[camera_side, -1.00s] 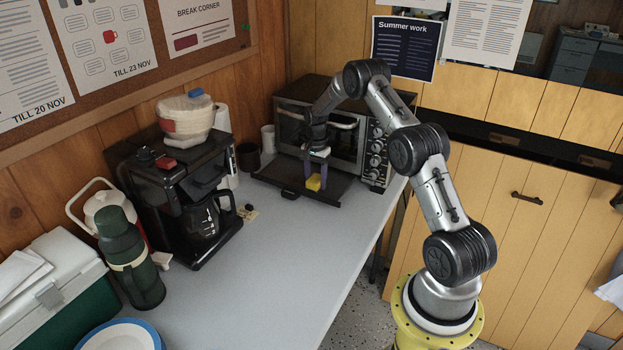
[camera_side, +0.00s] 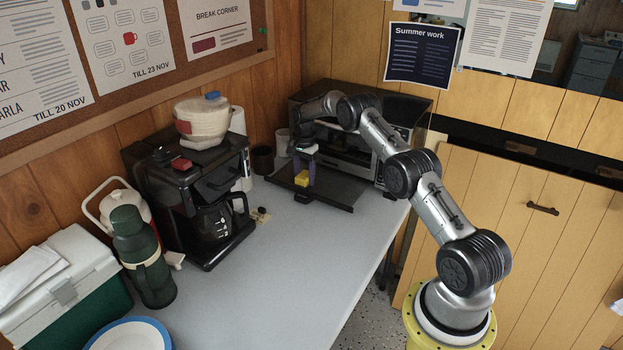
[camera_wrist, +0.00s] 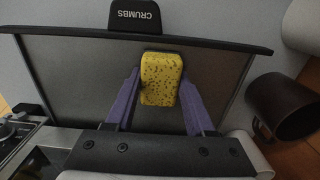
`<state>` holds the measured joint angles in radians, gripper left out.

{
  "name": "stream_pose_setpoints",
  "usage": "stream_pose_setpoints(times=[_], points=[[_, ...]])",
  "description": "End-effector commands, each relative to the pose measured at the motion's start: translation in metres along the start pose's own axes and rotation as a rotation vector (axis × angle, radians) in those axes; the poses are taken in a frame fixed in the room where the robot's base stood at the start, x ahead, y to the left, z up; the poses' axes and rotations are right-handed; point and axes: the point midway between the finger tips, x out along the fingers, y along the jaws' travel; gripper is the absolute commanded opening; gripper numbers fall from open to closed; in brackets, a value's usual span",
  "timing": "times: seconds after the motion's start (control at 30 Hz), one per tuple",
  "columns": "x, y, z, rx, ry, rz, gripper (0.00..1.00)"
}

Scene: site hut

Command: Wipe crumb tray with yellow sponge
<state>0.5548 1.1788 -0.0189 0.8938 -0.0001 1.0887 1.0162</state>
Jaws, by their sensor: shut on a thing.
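The yellow sponge (camera_side: 302,177) is between the two purple fingers of my gripper (camera_side: 303,165). In the wrist view the sponge (camera_wrist: 161,90) is upright in the picture, with a finger at each side. My gripper (camera_wrist: 160,78) is shut on it. The dark crumb tray (camera_side: 335,194) sticks out at the front of the toaster oven. In the wrist view the tray (camera_wrist: 75,85) lies behind the sponge, and its tab (camera_wrist: 135,16) reads CRUMBS. The sponge is over the tray near the tab side; whether it touches the surface I cannot tell. No crumbs can be made out.
The toaster oven (camera_side: 345,150) stands behind the tray. A dark brown mug (camera_side: 262,160) is left of it, also in the wrist view (camera_wrist: 285,106). A coffee maker (camera_side: 195,200) stands further left. The table's front middle (camera_side: 290,265) is clear.

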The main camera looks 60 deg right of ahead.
Motion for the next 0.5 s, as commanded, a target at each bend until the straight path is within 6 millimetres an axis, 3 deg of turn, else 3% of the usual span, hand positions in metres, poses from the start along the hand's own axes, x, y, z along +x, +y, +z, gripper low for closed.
stream_pose_setpoints(times=[0.4, 0.5], points=[[0.001, -0.028, 0.000, 0.000, 0.001, -0.001, 0.10], [0.001, -0.026, -0.004, 0.002, 0.000, 0.001, 0.10]])
